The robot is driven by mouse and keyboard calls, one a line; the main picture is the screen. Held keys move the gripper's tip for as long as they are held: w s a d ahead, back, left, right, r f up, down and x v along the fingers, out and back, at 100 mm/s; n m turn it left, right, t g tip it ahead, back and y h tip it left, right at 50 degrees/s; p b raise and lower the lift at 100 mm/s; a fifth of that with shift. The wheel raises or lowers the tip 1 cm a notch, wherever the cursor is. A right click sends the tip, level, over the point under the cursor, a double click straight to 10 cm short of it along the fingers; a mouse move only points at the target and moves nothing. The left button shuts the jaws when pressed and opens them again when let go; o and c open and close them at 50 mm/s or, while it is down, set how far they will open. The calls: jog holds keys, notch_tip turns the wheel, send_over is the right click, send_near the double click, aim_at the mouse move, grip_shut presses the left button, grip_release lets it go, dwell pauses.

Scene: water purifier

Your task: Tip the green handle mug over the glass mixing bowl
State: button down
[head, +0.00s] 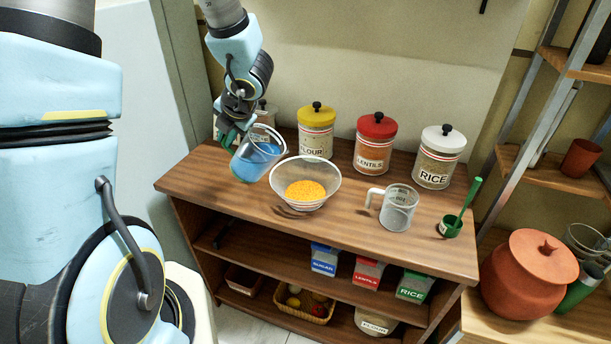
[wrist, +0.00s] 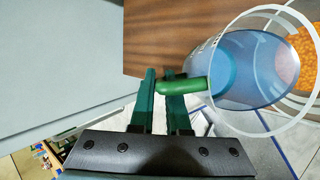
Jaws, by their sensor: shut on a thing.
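The green handle mug (head: 257,152) is a clear cup holding blue liquid. It is tilted toward the glass mixing bowl, with its rim near the bowl's left edge. My gripper (wrist: 160,85) is shut on its green handle (wrist: 186,91); in the head view the gripper (head: 228,135) is at the mug's left. The wrist view shows the blue liquid (wrist: 240,70) slanting toward the rim. The glass mixing bowl (head: 322,176) stands upright on the wooden counter with orange grains (head: 305,190) inside. No falling stream is visible.
A clear measuring cup with a white handle (head: 398,208) and a small green cup with a stick (head: 451,226) stand right of the bowl. Flour (head: 316,132), lentils (head: 374,146) and rice (head: 438,160) canisters line the back. The counter (head: 350,235) is clear in front.

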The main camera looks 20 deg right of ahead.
jog(key=shift+s+d+r, duration=0.1)
jog(key=shift+d+r, duration=0.05)
jog(key=shift+d, duration=0.1)
jog(key=shift+s+d+r+t+y, duration=0.25)
jog(key=shift+d+r+t+y, duration=0.25)
jog(key=shift+r+y, duration=0.25)
dwell(0.8)
jog(key=w+a+f+g+h+b, duration=0.1)
jog(key=a+f+b, duration=0.1)
jog(key=f, duration=0.1)
jog(key=w+a+f+n+g+h+b, duration=0.1)
jog(key=f+h+b, duration=0.1)
jog(key=f, duration=0.2)
jog(key=w+a+f+g+h+b, duration=0.1)
jog(key=a+f+h+b, duration=0.1)
jog(key=f, duration=0.1)
jog(key=shift+a+f+h, duration=0.25)
jog(key=shift+a+f, duration=0.05)
jog(key=shift+w+a+f+n+g+h+b, duration=0.15)
jog(key=shift+f+n+g+h+b, duration=0.1)
jog(key=shift+f+h, duration=0.15)
jog(key=shift+a+f+n+g+h+b, duration=0.15)
jog(key=shift+f+n+g+h, duration=0.1)
jog(key=shift+f+h, duration=0.1)
notch_tip(320, 180, up, 6)
jog(key=p, duration=0.6)
